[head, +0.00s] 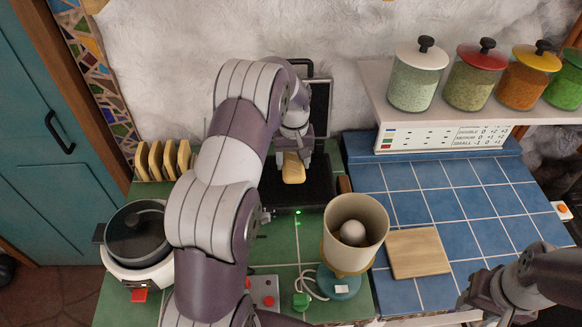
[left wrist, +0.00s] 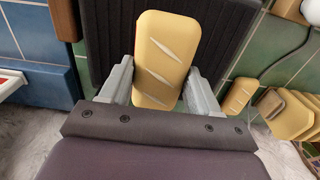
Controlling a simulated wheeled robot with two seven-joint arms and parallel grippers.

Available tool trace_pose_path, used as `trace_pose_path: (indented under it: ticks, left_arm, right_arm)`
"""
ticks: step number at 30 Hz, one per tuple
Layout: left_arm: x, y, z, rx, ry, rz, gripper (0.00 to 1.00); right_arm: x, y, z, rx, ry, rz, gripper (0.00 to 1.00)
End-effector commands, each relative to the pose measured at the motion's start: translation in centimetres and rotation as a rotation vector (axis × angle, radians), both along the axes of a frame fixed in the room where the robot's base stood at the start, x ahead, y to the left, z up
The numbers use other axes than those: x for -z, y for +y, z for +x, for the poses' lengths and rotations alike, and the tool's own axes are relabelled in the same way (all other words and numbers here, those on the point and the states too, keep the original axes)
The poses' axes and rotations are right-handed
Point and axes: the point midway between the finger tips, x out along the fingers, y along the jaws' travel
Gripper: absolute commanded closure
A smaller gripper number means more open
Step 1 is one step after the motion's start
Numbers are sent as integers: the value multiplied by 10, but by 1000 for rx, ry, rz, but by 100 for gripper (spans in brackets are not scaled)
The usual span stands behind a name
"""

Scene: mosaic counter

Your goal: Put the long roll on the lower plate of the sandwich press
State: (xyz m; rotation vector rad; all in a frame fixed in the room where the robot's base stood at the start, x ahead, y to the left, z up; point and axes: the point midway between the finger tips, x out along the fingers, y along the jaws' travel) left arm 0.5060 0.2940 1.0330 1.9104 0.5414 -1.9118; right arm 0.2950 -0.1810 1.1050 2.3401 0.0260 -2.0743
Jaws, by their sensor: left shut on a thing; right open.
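The long roll (head: 293,172) is golden yellow, with pale slashes on top in the left wrist view (left wrist: 165,55). My left gripper (head: 293,152) is shut on it, one finger on each side, as the left wrist view (left wrist: 160,88) shows. The roll is over the dark ribbed lower plate (head: 312,190) of the sandwich press, which also shows in the left wrist view (left wrist: 108,40). I cannot tell whether it touches the plate. The press lid (head: 320,105) stands open at the back. My arm hides the plate's left part. My right gripper (head: 490,305) is open and apart at the lower right.
A cream container with a white ball (head: 355,225) stands in front of the press. A wooden board (head: 417,252) lies on the blue tiles (head: 480,200). Bread slices (head: 163,160) stand at the left, behind a lidded cooker (head: 137,235). A shelf with jars (head: 470,80) is at the back right.

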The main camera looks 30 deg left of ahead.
Motion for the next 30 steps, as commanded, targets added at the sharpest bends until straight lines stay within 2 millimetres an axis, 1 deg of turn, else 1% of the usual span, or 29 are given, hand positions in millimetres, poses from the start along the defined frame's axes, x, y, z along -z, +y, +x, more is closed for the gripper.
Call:
trace_pose_path:
  ticks: [2,6,9,11,17,20,21,23,30]
  left_arm:
    - [3,6,0,-1,-1,1,48]
    - [27,7,-1,2,3,-1,48]
    - [41,7,0,1,0,0,48]
    - [44,7,0,1,-1,1,48]
    - [45,7,0,1,-2,0,48]
    - [49,7,0,1,-1,1,48]
    - [49,7,0,1,-1,1,32]
    - [48,7,0,1,-1,1,13]
    - [48,7,0,1,-1,1,13]
  right_arm:
    - [-4,0,0,0,1,0,57]
    - [-15,0,0,0,1,0,57]
    - [-18,0,0,0,1,0,57]
    - [-17,0,0,0,1,0,57]
    - [-16,0,0,0,1,0,57]
    - [-13,0,0,0,1,0,57]
    - [-14,0,0,0,1,0,57]
    - [-14,0,0,0,1,0,57]
    - [-14,0,0,0,1,0,57]
